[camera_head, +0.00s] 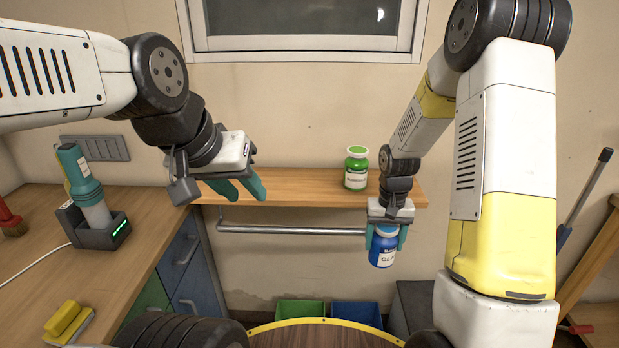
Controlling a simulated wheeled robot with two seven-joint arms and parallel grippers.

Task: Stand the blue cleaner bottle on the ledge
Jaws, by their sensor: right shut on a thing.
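The blue cleaner bottle (382,249) has a white label and hangs upright in my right gripper (385,238). The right gripper points down and is shut on the bottle's upper part, hiding its top. The bottle is in front of the ledge's right end, with most of its body below the height of the board in the picture. The wooden ledge (300,187) runs along the wall under the window. My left gripper (247,190) is in front of the ledge's left part, its teal fingers apart and nothing between them.
A green bottle (356,168) stands on the ledge toward its right end. A metal rail (290,230) runs below the ledge. Green (300,309) and blue (356,314) bins stand below.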

